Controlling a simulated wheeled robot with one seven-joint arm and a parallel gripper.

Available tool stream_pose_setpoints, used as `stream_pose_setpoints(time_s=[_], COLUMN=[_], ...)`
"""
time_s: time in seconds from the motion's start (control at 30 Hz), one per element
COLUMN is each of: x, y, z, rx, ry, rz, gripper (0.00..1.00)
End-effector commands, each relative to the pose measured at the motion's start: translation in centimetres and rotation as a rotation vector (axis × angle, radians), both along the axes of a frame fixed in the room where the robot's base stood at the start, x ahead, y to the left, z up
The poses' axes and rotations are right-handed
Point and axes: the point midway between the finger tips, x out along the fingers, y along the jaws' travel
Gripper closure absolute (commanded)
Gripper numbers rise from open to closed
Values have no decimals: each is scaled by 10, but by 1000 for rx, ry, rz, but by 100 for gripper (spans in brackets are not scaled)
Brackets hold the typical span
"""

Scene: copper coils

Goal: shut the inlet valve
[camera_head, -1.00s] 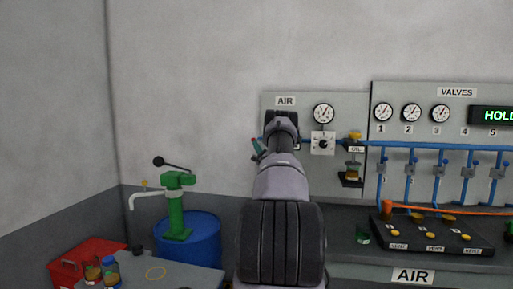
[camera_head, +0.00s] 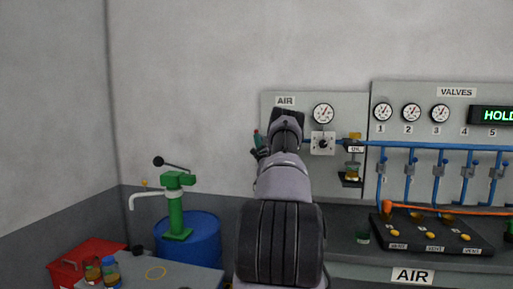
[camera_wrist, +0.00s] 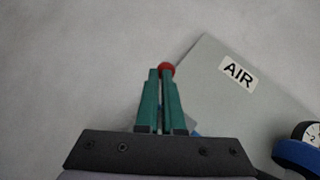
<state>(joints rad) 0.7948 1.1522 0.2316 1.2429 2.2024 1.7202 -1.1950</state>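My gripper (camera_wrist: 160,80) shows in the wrist view with its two green fingers close together, only a narrow gap between them. A red round knob (camera_wrist: 167,68), perhaps the inlet valve's handle end, shows right at the fingertips; I cannot tell if they touch it. The valve body is hidden behind the fingers and my arm. In the head view my gripper (camera_head: 257,138) is a small green piece at the left edge of the grey AIR panel (camera_head: 272,118). The AIR panel also shows in the wrist view (camera_wrist: 215,85).
A gauge (camera_head: 323,113) and a regulator plate (camera_head: 323,143) sit right of my arm. A blue pipe (camera_head: 420,145) runs right past the oil unit (camera_head: 352,170). A green hand pump (camera_head: 176,205) on a blue drum (camera_head: 190,240) stands lower left. The wall left of the panel is bare.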

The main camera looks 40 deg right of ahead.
Motion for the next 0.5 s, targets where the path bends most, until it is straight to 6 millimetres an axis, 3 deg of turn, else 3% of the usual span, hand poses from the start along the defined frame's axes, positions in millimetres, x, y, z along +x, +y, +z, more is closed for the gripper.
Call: stream_pose_setpoints(time_s=[0.03,0.4,0.5], x=[2,-5,-10], y=[3,-4,-8], z=[9,26,29], rx=[11,389,430], ry=[-26,-473,-522], rz=[5,5,4], gripper=[100,100,100])
